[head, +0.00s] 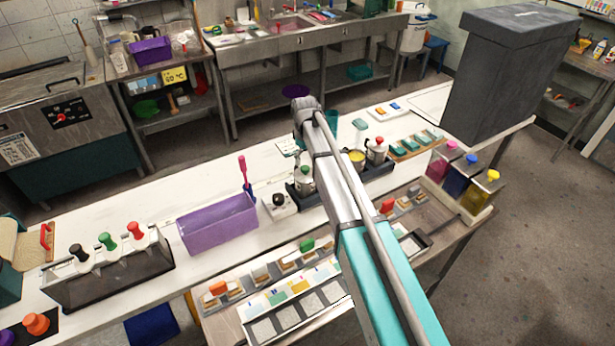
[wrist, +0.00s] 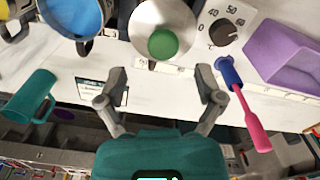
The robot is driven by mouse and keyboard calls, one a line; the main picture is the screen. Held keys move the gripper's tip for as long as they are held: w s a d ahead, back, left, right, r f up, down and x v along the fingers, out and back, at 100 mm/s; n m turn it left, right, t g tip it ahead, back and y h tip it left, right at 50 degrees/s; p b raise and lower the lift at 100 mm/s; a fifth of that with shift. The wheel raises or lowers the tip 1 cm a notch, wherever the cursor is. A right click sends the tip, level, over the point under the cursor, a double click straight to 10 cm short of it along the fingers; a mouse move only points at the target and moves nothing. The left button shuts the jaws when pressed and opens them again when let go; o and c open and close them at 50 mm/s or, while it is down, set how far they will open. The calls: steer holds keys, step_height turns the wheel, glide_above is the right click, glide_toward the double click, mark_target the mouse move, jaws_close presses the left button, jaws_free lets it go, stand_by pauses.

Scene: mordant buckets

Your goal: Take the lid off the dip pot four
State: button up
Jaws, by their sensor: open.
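A steel pot lid with a green knob (wrist: 163,44) covers a round pot at the top middle of the wrist view. The same lidded pot (head: 305,181) shows just left of my arm in the head view. A small label is at the pot's near edge, but I cannot read its number. My gripper (wrist: 160,84) is open and empty, its fingers spread on the near side of the lid and apart from the knob. In the head view my arm hides the gripper.
An open pot of blue liquid (wrist: 72,14) stands left of the lid. A dial unit (wrist: 222,32), a blue-and-pink tool (wrist: 246,108) and a purple bin (wrist: 285,45) are to its right. A teal cup (wrist: 32,96) stands at left. A red-knobbed pot (head: 377,151) stands right of my arm.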

mark_target(305, 167)
steer(key=shift+f, duration=0.1)
stand_by(0.3)
steer(key=shift+s+f+b, duration=0.1)
steer(key=shift+f+b, duration=2.45)
steer(key=shift+b, duration=0.05)
jaws_close()
steer(key=shift+r, duration=0.2)
